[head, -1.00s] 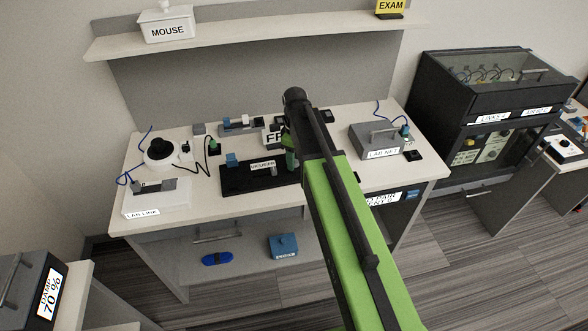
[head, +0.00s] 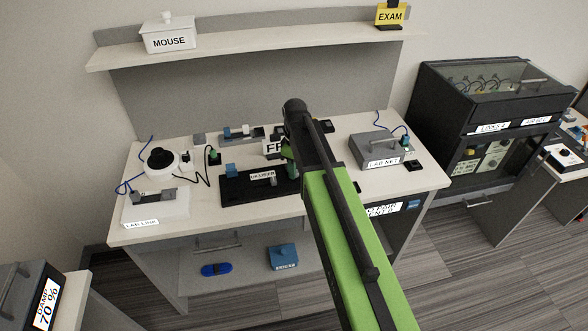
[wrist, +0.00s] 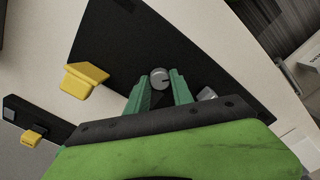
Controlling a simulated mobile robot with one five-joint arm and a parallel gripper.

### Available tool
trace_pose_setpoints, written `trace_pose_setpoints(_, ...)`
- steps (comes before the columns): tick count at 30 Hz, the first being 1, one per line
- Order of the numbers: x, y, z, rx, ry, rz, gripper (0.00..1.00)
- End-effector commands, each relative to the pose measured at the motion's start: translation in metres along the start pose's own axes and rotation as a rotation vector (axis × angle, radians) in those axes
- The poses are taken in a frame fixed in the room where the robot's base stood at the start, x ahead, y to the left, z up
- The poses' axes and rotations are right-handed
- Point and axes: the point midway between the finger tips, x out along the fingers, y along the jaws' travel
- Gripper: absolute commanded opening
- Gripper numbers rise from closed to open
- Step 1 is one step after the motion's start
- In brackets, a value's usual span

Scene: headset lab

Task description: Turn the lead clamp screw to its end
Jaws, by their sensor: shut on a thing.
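The clamp screw (wrist: 159,78) is a small grey round head with a dark slot line, seen end-on in the wrist view. It sits between the green fingertips of my gripper (wrist: 158,88), which are shut on it. The screw lies over a black board (wrist: 130,35). In the head view my gripper (head: 291,160) is at the right end of this black board (head: 232,197) on the desk; my arm hides the screw there.
A yellow block (wrist: 83,80) stands left of my fingers in the wrist view, and a small grey piece (wrist: 207,93) is close on the right. On the desk are a white LAB LINK unit (head: 158,207) at left and a grey LAB NET box (head: 378,150) at right.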

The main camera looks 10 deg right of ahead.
Motion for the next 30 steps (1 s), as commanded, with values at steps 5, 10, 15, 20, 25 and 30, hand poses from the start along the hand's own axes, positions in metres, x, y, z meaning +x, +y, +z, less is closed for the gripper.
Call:
trace_pose_setpoints(5,0.0001,0.0008,0.0011,0.067,-0.001,0.0,0.0)
trace_pose_setpoints(10,0.0002,0.0012,0.0016,0.188,-0.002,0.001,0.0)
trace_pose_setpoints(15,0.0002,0.0014,0.0021,0.341,-0.002,0.002,0.0)
trace_pose_setpoints(20,0.0002,0.0017,0.0024,0.485,-0.003,0.003,0.0)
trace_pose_setpoints(25,0.0002,0.0018,0.0026,0.624,-0.003,0.003,0.0)
trace_pose_setpoints(30,0.0002,0.0019,0.0027,0.734,-0.003,0.004,0.0)
